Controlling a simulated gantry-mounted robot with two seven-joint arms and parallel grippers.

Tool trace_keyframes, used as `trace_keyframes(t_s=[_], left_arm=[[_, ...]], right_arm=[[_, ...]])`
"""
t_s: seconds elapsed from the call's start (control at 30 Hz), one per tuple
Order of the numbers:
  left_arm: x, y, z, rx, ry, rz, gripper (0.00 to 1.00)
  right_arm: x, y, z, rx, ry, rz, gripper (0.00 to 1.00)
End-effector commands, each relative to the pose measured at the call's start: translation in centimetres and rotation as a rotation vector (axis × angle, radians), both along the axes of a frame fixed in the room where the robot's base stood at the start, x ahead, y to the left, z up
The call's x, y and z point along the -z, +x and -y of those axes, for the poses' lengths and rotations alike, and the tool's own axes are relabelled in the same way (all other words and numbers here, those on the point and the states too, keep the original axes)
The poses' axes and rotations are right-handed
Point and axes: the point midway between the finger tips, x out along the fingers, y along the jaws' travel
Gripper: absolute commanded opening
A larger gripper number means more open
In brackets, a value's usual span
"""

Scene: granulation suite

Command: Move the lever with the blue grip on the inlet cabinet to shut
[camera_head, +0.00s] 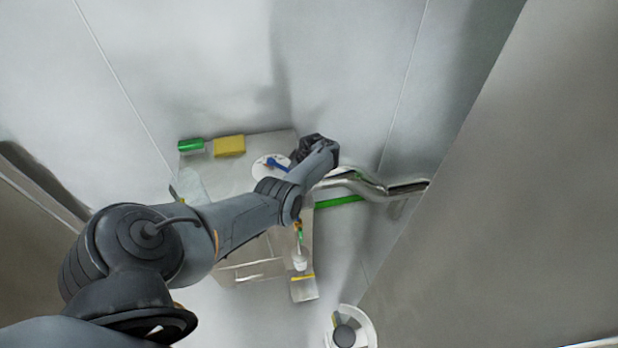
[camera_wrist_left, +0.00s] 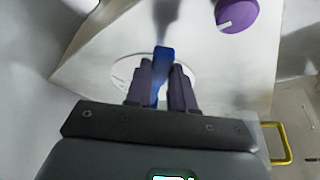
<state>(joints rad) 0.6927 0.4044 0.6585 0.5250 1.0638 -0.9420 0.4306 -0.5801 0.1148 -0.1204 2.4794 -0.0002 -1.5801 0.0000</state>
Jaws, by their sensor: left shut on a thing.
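The lever's blue grip (camera_wrist_left: 163,55) stands between the two dark fingers of my left gripper (camera_wrist_left: 160,80) in the left wrist view. The fingers are shut on it. A white round plate (camera_wrist_left: 121,70) lies behind the grip on the pale inlet cabinet (camera_wrist_left: 88,72). In the head view, the blue lever (camera_head: 278,165) shows over the same white plate (camera_head: 262,172), beside my left gripper (camera_head: 308,148). My forearm hides part of the cabinet (camera_head: 240,182). My right gripper is in neither view.
A green block (camera_head: 190,146) and a yellow block (camera_head: 229,146) sit at the cabinet's far edge. A bent metal pipe (camera_head: 365,185) runs right of my gripper. A purple knob (camera_wrist_left: 237,15) and a yellow handle (camera_wrist_left: 276,142) show in the wrist view.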

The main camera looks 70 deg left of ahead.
Motion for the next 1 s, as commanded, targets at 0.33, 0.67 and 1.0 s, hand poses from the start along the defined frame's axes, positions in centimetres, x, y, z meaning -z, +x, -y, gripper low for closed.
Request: trace_keyframes(t_s=[0.33,0.67,1.0], left_arm=[[0.22,-0.79,-0.66,-0.034,-0.003,-0.001,0.0],[0.23,-0.79,-0.68,-0.034,-0.002,-0.001,0.43],[-0.04,-0.72,-0.69,-0.034,-0.001,0.0,0.49]], right_arm=[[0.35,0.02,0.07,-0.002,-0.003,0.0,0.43],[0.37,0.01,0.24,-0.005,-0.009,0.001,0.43],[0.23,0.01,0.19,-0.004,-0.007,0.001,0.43]])
